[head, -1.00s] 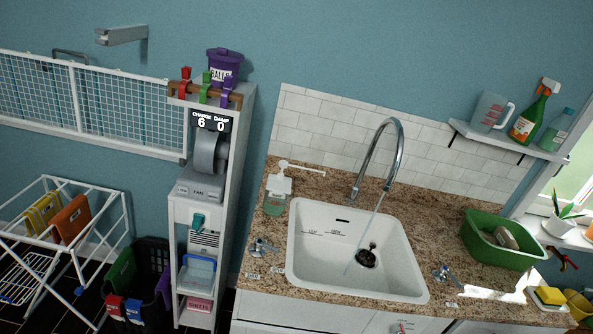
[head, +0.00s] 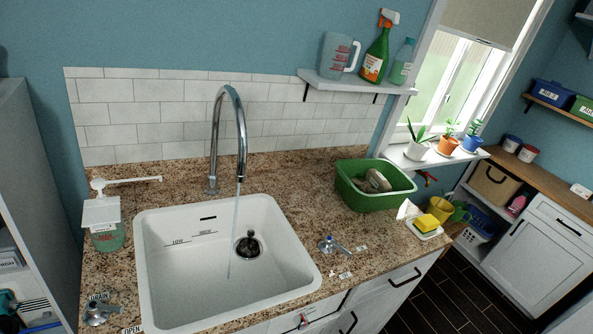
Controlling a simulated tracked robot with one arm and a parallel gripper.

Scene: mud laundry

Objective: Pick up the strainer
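The strainer (head: 249,246) looks like a small dark piece with an upright knob. It sits at the drain in the floor of the white sink (head: 190,262), right of the sink's middle. A thin stream of water falls from the chrome faucet (head: 241,150) into the sink, just left of the strainer. I cannot see whether the strainer is seated in the drain or loose on it. My gripper does not show in this view.
A green tub (head: 360,198) with grey-brown items stands right of the sink. A yellow sponge (head: 427,222) lies on a dish near the counter's right end. A soap bottle (head: 107,232) stands left of the sink. A shelf (head: 345,84) with bottles hangs above.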

